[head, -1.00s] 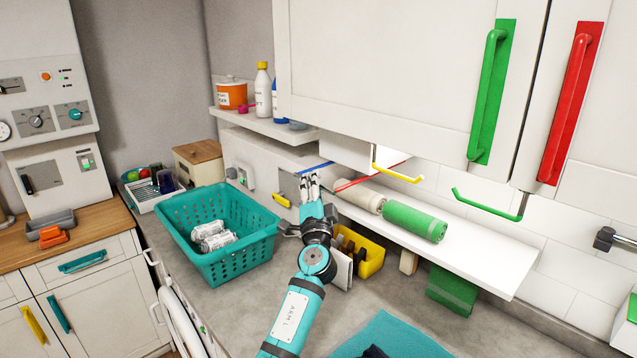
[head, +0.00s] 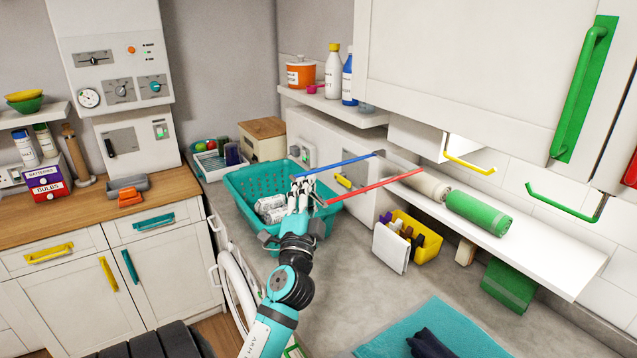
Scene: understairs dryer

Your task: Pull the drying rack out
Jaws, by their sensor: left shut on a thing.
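The drying rack shows as a blue rod (head: 340,165) and a red rod (head: 375,186) reaching out from the wall unit below the cabinet. Both rods run to my left gripper (head: 302,187), which is shut on the rack's outer end, above the teal laundry basket. The fingers cover most of that end, so the exact grip is hidden. My right gripper is not in view.
The teal basket (head: 262,179) with two pale rolled items stands on the counter under the gripper. A shelf holds beige and green rolls (head: 478,213).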

